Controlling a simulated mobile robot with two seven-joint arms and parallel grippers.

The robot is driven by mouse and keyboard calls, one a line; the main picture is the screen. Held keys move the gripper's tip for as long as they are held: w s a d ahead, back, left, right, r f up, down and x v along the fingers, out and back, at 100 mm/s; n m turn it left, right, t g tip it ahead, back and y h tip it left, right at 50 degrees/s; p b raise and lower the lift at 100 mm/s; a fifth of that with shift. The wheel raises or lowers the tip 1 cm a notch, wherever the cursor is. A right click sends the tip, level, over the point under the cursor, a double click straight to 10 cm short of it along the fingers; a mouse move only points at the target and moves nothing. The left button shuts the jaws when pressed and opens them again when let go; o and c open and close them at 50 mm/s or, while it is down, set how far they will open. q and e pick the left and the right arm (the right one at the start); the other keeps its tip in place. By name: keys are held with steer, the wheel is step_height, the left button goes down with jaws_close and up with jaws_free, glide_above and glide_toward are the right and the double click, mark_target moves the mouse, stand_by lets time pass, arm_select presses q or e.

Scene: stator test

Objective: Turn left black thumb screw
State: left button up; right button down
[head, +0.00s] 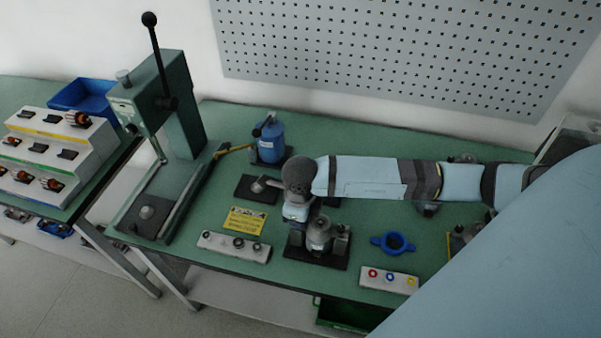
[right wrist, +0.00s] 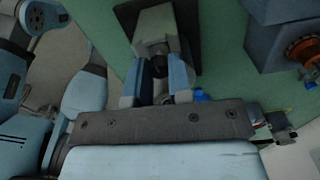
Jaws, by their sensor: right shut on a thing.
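A dark fixture plate (head: 318,258) lies at the front middle of the bench, with a metal cylinder (head: 319,233) standing on it and a grey post (head: 342,232) on the cylinder's right. My right gripper (head: 296,224) reaches down at the left side of this fixture, beside the cylinder. In the right wrist view my right gripper (right wrist: 159,80) has its fingers close together at a grey block on a dark base (right wrist: 150,25). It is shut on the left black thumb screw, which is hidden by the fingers. My left gripper is in neither view.
A green arbor press (head: 160,110) stands at the left.

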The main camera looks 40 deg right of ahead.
steer(key=n+b, duration=0.3)
steer(key=shift+w+f, duration=0.15)
steer(key=shift+f, duration=0.05)
steer(key=shift+r+n+b, duration=0.2)
steer(key=shift+n+b, duration=0.1)
steer(key=shift+n, duration=0.2)
steer(key=c, duration=1)
jaws_free()
